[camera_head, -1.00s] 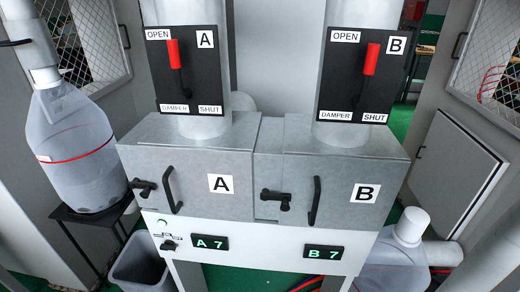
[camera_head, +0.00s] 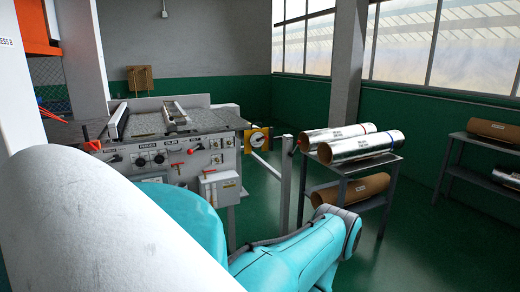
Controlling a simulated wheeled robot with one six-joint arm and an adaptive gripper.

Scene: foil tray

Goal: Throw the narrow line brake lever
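A grey machine with a control panel (camera_head: 165,157) stands left of centre. A yellow plate with a dark round centre (camera_head: 257,139) is at its right end. A red-handled lever (camera_head: 92,146) sticks out at its left end. I cannot tell which of these is the narrow line brake lever; labels are too small to read. My gripper is out of view; only my white and turquoise arm links show.
Shiny foil rolls (camera_head: 362,147) lie on a dark stand (camera_head: 352,171), with a brown roll (camera_head: 350,190) on its lower shelf. Another rack with rolls (camera_head: 493,130) is at the far right. Green floor (camera_head: 410,245) is clear between them. A grey column (camera_head: 347,60) stands behind.

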